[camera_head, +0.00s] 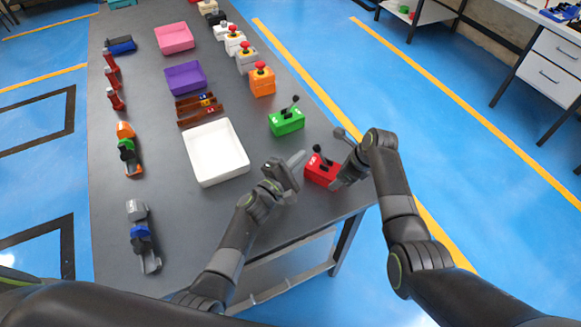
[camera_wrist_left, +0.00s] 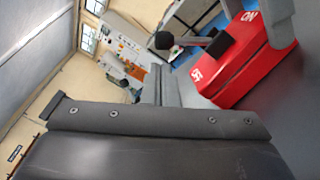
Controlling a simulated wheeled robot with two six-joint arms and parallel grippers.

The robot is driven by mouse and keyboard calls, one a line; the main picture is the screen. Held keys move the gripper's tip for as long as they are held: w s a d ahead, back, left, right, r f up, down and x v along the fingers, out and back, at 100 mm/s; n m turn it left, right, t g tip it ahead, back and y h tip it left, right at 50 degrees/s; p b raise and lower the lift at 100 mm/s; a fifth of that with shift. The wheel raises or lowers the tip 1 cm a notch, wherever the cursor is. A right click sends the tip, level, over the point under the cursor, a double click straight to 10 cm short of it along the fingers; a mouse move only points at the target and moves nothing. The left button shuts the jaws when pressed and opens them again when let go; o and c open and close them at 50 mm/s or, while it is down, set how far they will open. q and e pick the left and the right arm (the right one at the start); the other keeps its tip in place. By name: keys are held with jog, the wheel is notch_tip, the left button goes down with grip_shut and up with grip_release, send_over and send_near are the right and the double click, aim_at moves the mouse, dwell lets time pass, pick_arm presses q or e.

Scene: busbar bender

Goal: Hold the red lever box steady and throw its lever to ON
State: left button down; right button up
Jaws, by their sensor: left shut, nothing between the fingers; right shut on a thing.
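The red lever box (camera_head: 318,173) stands near the table's right front corner. In the left wrist view the red box (camera_wrist_left: 262,62) shows ON and OFF labels, and the lever knob (camera_wrist_left: 163,40) stands out to the left of the box. My right gripper (camera_head: 340,178) is shut on the box at its right side; its fingertips are partly hidden. My left gripper (camera_head: 299,157) is shut and empty, just left of the lever and box. I see no contact with the lever.
A green lever box (camera_head: 287,122) stands behind the red one. A white tray (camera_head: 216,181) lies to the left. An orange button box (camera_head: 262,80) and purple tray (camera_head: 186,77) are farther back. The table's front edge is close below the left arm.

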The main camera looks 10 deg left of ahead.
aim_at(315, 147)
pick_arm(q)
jog(key=shift+x, duration=1.75)
jog(key=shift+s+d+r+m, duration=0.1)
jog(key=shift+d+r+m, duration=0.25)
jog(key=shift+m, duration=0.35)
jog(key=shift+s+d+r+m+g, duration=0.15)
jog(key=shift+d+r+m, duration=0.15)
jog(key=shift+m, duration=0.4)
jog(key=shift+s+d+r+m+g, duration=0.15)
jog(key=shift+d+r+m, duration=0.2)
jog(key=shift+m, duration=0.35)
jog(key=shift+s+d+r, duration=0.2)
jog(key=shift+d+r, duration=0.2)
jog(key=shift+d, duration=0.15)
jog(key=v, duration=1)
jog(key=shift+r, duration=0.15)
